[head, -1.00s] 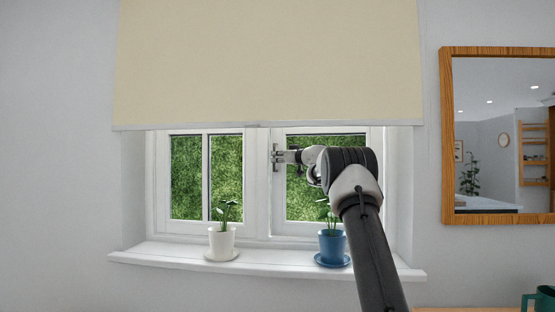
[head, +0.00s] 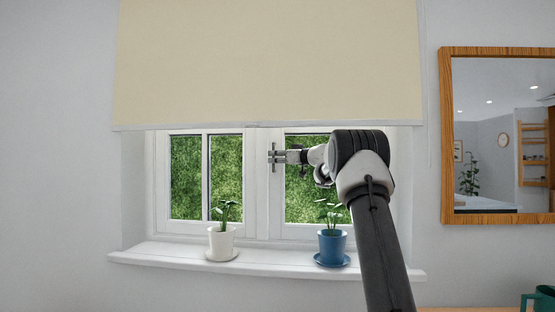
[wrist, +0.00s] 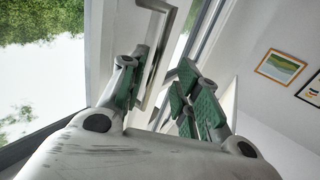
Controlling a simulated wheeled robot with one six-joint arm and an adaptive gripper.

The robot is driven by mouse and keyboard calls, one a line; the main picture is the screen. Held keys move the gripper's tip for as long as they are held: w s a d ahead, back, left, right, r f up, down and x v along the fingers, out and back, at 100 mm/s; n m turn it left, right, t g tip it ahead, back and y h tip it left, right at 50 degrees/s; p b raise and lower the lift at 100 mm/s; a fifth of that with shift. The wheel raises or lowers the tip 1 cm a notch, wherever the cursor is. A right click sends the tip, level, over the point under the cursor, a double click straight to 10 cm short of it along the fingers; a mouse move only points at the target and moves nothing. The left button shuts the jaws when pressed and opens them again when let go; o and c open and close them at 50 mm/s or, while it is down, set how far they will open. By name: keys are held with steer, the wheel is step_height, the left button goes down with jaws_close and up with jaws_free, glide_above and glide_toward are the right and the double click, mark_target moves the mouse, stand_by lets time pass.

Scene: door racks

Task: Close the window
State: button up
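The window (head: 250,185) is a white frame with two glazed sashes, grass visible behind the glass. The right sash (head: 310,229) is partly covered by my arm; the head view does not clearly show how far it stands open. My gripper (head: 277,157) is at the sash's left upright, near the middle of the window. In the wrist view my gripper (wrist: 163,85) has its green-padded fingers apart. A pale bent handle (wrist: 168,35) reaches down between them, nearer the left finger. I cannot tell whether a finger touches it.
A white potted plant (head: 221,243) and a blue potted plant (head: 332,248) stand on the sill (head: 185,256), the blue one below my arm. A beige blind (head: 265,65) hangs over the window top. A wood-framed mirror (head: 447,135) is at right.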

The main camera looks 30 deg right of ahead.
steer(key=v, duration=1.2)
